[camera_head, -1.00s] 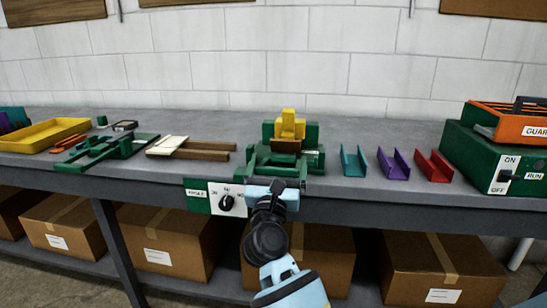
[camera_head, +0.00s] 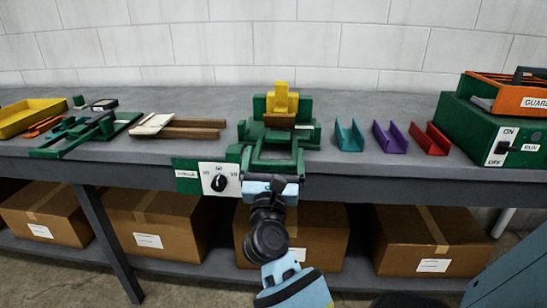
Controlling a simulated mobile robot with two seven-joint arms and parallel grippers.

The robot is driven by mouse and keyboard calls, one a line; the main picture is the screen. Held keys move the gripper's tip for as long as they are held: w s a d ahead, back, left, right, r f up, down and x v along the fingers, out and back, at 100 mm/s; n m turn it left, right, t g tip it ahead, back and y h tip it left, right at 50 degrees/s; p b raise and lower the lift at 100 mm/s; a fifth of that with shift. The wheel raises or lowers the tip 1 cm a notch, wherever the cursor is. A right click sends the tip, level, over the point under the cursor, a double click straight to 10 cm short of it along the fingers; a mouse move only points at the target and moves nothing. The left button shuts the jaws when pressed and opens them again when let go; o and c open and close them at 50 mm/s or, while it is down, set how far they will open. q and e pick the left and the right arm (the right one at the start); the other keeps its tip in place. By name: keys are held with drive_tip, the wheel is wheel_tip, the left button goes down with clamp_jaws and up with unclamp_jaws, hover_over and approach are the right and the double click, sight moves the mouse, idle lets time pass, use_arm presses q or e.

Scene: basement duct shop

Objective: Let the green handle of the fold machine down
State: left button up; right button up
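The green fold machine (camera_head: 308,133) stands at the front of the bench, with a yellow block (camera_head: 281,100) upright at its back and a brown strip across its middle. Its green handle frame (camera_head: 247,160) reaches toward the bench's front edge. My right gripper (camera_head: 272,182), light blue and black, is at the near end of this frame, in front of the machine. Its fingers are mostly hidden behind its own body, so I cannot tell whether they are closed on the handle. My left gripper is not in view.
A white dial panel (camera_head: 219,180) hangs left of the gripper at the bench edge. Teal (camera_head: 349,137), purple (camera_head: 390,140) and red (camera_head: 430,141) channels lie right of the machine. A green switch box (camera_head: 470,130) stands farther right. Cardboard boxes (camera_head: 158,222) fill the lower shelf.

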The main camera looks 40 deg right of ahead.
drive_tip(key=shift+o, duration=0.3)
drive_tip(key=shift+s+a, duration=0.1)
drive_tip(key=shift+a, duration=0.05)
drive_tip(key=shift+s+a+f, duration=0.25)
drive_tip(key=shift+a+f, duration=0.05)
drive_tip(key=shift+a, duration=0.05)
drive_tip(key=b+v, duration=0.1)
drive_tip(key=v, duration=0.5)
drive_tip(key=shift+s, duration=0.1)
drive_tip(key=shift+s+a+b, duration=0.25)
drive_tip(key=shift+a+b, duration=0.05)
drive_tip(key=shift+a, duration=0.05)
